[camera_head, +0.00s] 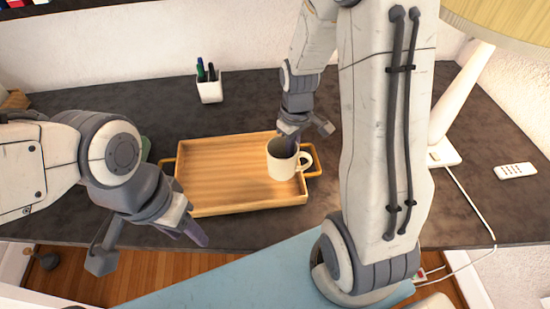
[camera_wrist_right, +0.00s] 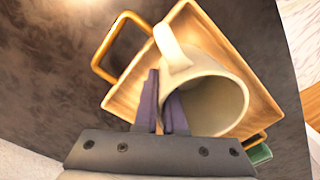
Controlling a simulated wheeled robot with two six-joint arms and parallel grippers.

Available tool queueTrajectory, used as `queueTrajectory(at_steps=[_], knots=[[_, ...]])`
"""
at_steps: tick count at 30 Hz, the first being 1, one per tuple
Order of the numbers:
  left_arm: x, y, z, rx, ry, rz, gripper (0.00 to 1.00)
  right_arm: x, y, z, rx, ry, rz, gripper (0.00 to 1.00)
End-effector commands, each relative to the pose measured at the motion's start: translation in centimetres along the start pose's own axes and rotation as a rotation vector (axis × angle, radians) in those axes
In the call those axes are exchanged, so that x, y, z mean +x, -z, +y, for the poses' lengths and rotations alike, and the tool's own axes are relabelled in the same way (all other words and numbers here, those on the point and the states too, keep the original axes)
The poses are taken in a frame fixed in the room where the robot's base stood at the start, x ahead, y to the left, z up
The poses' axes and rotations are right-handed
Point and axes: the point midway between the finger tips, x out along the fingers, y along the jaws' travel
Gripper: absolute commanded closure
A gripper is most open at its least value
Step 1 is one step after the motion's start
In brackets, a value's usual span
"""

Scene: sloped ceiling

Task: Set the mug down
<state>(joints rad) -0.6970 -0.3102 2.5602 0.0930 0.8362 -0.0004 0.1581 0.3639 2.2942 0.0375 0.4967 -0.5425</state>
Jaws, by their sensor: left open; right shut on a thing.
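The white mug (camera_head: 283,163) is upright over the right part of the wooden tray (camera_head: 215,168), its handle pointing right. My right gripper (camera_head: 291,140) reaches down from behind and is shut on the mug's rim wall. In the right wrist view, the fingers (camera_wrist_right: 165,108) pinch the wall of the mug (camera_wrist_right: 205,68), one finger inside it, and the tray (camera_wrist_right: 130,97) lies beneath. I cannot tell whether the mug's base touches the tray. My left gripper (camera_head: 150,247) is open and empty, in front of the tray's left side.
The tray stands on a dark desk (camera_head: 245,236), otherwise empty inside. A white pen cup (camera_head: 209,90) is behind it. A lamp base (camera_head: 443,154) and a remote (camera_head: 515,171) are at the right. A green thing (camera_head: 145,147) is partly hidden at the left.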

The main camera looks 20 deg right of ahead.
Motion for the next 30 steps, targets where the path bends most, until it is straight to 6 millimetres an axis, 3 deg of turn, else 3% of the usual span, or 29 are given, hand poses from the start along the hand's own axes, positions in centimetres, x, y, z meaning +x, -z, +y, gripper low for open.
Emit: queueTrajectory(at_steps=[3, 8, 18, 30], knots=[[-0.3, 0.0, 0.0, 0.0, 0.0, 0.0, 0.5, 1.2, 2.1, -0.7, -0.002, 0.001, -0.001, 1.0], [-0.5, 0.0, 0.0, 0.0, 0.0, 0.0, 0.5, 2.1, 3.4, -1.1, 0.002, 0.0, 0.0, 1.0], [-0.7, 0.1, 0.1, 0.0, 0.0, 0.0, 0.5, 6.1, 3.4, -1.0, 0.004, 0.0, -0.001, 1.0], [-0.3, 0.0, 0.0, 0.0, 0.0, 0.0, 0.5, 6.7, 3.4, -0.9, 0.005, -0.001, 0.001, 1.0]])
